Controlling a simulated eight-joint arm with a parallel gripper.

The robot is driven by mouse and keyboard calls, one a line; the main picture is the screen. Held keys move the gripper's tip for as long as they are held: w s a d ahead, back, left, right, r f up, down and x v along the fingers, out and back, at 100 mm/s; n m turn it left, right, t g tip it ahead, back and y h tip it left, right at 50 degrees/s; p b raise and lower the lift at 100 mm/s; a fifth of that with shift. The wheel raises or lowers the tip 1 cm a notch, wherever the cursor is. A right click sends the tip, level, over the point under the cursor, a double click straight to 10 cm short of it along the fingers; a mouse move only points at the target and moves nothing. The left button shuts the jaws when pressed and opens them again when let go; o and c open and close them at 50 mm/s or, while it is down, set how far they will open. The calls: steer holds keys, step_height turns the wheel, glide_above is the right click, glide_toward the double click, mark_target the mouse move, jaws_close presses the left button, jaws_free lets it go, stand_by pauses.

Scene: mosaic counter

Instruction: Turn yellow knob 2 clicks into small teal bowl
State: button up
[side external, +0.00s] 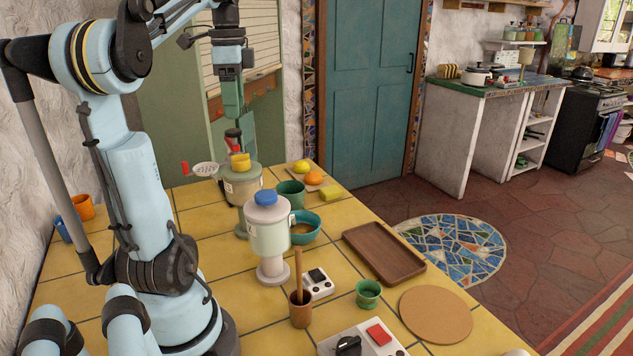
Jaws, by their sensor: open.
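The yellow knob (240,161) sits on top of a dispenser (241,187) with a pale body and green base at the back of the counter. My gripper (236,143) points down just above the yellow knob, open; whether its fingers touch the knob is unclear. A darker green bowl (291,195) stands behind the teal one, near the yellow-knob dispenser.
A lemon (302,167), an orange (313,178) and a yellow block (331,193) lie at the back. A brown tray (384,252), small green cup (368,294), round cork mat (436,314), pestle cup (300,310) and scale (318,284) occupy the front right. A strainer (205,169) is left of the yellow-knob dispenser.

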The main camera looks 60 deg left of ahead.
mark_target(240, 155)
steer(key=shift+n, duration=0.3)
step_height(240, 155, down, 12)
steer(key=n, duration=1.7)
steer(key=shift+n, duration=0.3)
steer(key=c, duration=1.1)
steer(key=shift+o, duration=0.2)
steer(key=shift+m, duration=0.4)
